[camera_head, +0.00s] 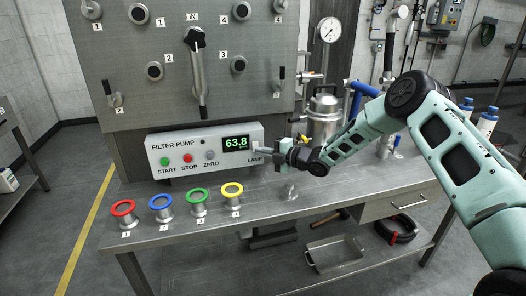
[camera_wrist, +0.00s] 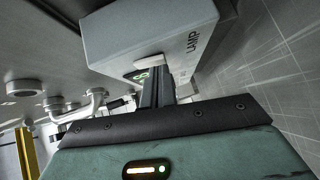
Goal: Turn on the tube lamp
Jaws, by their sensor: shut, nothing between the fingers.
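A light grey control box (camera_head: 190,150) labelled FILTER PUMP stands on the steel bench, with a green display (camera_head: 236,143) reading 63.8. The LAMP label (camera_head: 256,160) is at the box's lower right; it also shows upside down in the wrist view (camera_wrist: 193,43). My gripper (camera_head: 262,149) is at the right end of the box front, just by the LAMP label. In the wrist view, my shut, empty fingers (camera_wrist: 157,88) reach up to the box face (camera_wrist: 150,32). The lamp's control is hidden by my gripper, and I cannot tell whether they touch. No tube lamp can be made out.
START (camera_head: 164,161), STOP (camera_head: 187,158) and ZERO (camera_head: 210,155) buttons sit left of the display. Several coloured rings (camera_head: 161,202) stand along the bench front. A steel vessel (camera_head: 324,115) stands behind my gripper. A valve panel (camera_head: 180,60) rises behind the box.

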